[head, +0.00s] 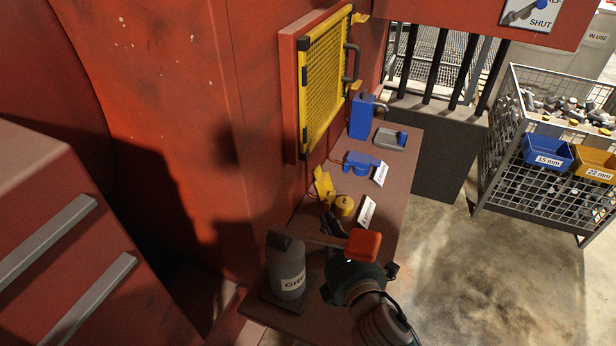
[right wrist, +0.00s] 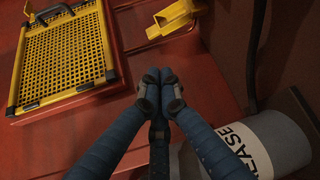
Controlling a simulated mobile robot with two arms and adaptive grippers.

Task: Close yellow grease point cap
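The yellow grease point cap (head: 324,187) stands tilted up, apparently open, beside a round yellow fitting (head: 344,205) on the red-brown ledge (head: 392,185). In the right wrist view the yellow cap (right wrist: 177,18) is at the top, with its hollow side partly visible. My right gripper (head: 332,222) reaches in from the bottom, just on the near side of the yellow fitting. In the right wrist view its fingertips (right wrist: 159,77) are together with nothing between them, apart from the cap. My left gripper is not in view.
Beyond are a blue cap (head: 360,163), a blue can (head: 361,116) and a yellow mesh guard (head: 325,80). Open floor lies to the right.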

